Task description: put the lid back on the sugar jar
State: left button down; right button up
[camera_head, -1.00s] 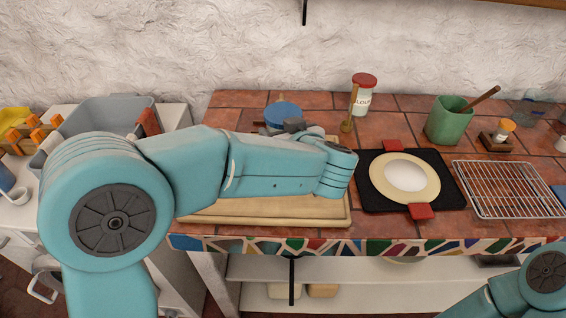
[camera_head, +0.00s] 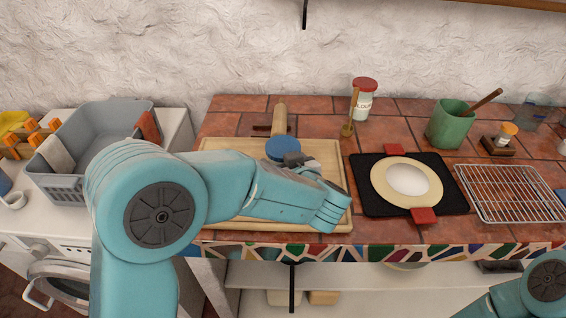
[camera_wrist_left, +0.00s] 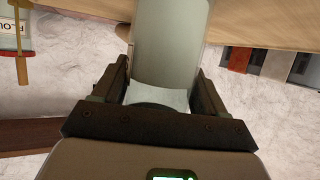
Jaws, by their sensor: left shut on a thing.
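The blue lid (camera_head: 283,148) shows above the wooden board, beside the dark fingers of my left gripper (camera_head: 297,159). The left gripper is shut on it. In the left wrist view, a pale grey see-through cylinder (camera_wrist_left: 170,40), which looks like the sugar jar, stands just beyond the fingers (camera_wrist_left: 155,95). A pale strip lies between its end and a dark curved edge, probably the lid's. The jar is hidden behind the lid and my arm in the head view. My right gripper is out of view; only part of that arm shows at the lower right.
The wooden board (camera_head: 225,160) lies under my left arm, with a rolling pin (camera_head: 279,118) at its far edge. A flour jar (camera_head: 363,102) with a red lid stands behind. A black mat (camera_head: 455,190), a wire rack (camera_head: 510,192) and a green pot (camera_head: 447,125) are on the right.

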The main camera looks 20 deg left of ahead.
pick_arm(q)
jog(key=shift+s+r, duration=0.1)
jog(key=shift+r, duration=0.05)
jog(key=shift+c, duration=0.2)
grip_release()
jog(key=shift+f, duration=0.25)
jog(key=shift+r, duration=0.25)
jog(key=v, duration=1.2)
jog(key=shift+s+f, duration=0.1)
jog(key=shift+f, duration=0.05)
